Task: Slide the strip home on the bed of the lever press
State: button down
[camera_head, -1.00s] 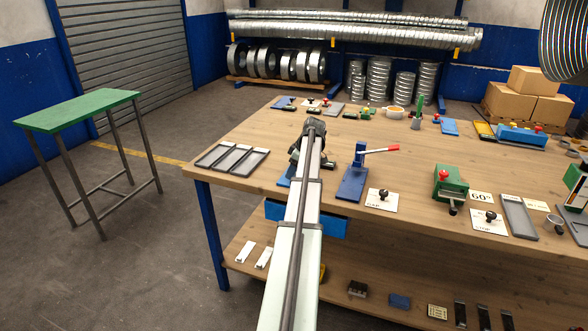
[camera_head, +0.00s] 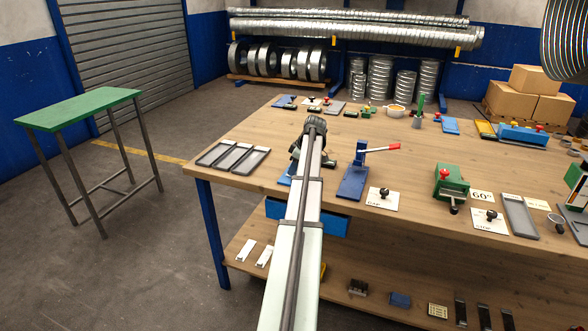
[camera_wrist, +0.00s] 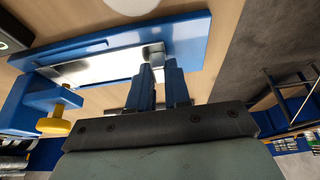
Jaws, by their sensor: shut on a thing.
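In the wrist view, a shiny metal strip (camera_wrist: 105,68) lies along a flat blue bed (camera_wrist: 188,42). My gripper (camera_wrist: 160,68) has its two blue fingers close together at the strip's right end, shut on it. A blue block (camera_wrist: 35,98) with a yellow knob (camera_wrist: 55,125) stands at the bed's left. In the head view, my arm hides my gripper and the strip, and only a bit of blue (camera_head: 285,180) shows beside it. A blue lever press with a red-tipped handle (camera_head: 352,182) stands just right of my arm. The views do not clearly show whether its base is that bed.
Flat grey trays (camera_head: 232,157) lie left of my arm on the wooden bench (camera_head: 250,120). Right of the press are a white card with a black knob (camera_head: 384,198) and a green device (camera_head: 450,184). A green-topped table (camera_head: 78,109) stands apart at left.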

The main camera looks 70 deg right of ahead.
jog(key=shift+a+r, duration=0.15)
jog(key=shift+a, duration=2.6)
jog(key=shift+r, duration=0.15)
notch_tip(320, 180, up, 7)
